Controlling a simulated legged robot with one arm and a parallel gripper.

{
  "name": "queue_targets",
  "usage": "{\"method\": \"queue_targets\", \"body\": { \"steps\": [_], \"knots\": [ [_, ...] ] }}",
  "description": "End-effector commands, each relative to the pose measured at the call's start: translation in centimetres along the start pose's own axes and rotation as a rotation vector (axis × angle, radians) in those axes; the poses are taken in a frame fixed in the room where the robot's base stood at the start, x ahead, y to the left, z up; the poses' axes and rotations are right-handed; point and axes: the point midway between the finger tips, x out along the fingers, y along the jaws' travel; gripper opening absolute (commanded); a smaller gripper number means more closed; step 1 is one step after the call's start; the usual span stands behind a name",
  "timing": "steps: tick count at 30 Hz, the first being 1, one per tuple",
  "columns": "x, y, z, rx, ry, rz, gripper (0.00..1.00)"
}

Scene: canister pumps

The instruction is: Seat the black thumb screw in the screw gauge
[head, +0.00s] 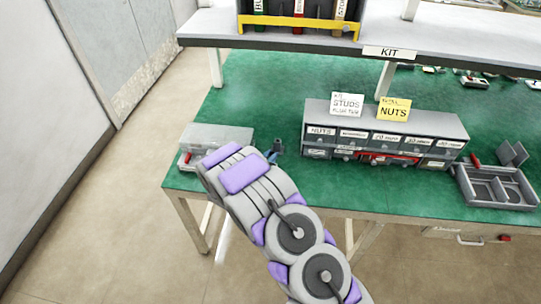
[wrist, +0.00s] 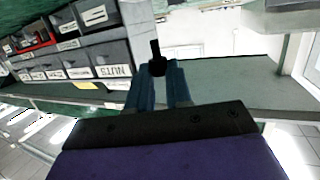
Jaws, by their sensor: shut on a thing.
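My gripper (wrist: 159,78) has blue fingers, shut on the black thumb screw (wrist: 156,52), which sticks out past the fingertips in the wrist view. In the head view, the gripper (head: 272,157) is mostly hidden behind my arm, near the front left of the green bench. The thumb screw (head: 278,145) shows there as a small dark shape. I cannot pick out the screw gauge with certainty in either view.
A grey drawer unit (head: 385,130) with STUDS and NUTS cards stands right of my gripper. A grey divided tray (head: 495,187) lies at the right. A shelf (head: 300,40) overhangs the back.

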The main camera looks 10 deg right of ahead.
Motion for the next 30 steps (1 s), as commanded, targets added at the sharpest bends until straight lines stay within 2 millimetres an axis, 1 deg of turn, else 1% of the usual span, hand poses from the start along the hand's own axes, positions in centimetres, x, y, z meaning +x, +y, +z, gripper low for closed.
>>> {"method": "queue_targets", "body": {
  "steps": [21, 30],
  "knots": [
    [0.7, 0.0, 3.9, -0.001, -0.003, -0.001, 0.00],
    [0.9, 0.1, 4.7, -0.001, -0.003, 0.000, 0.00]
  ]
}}
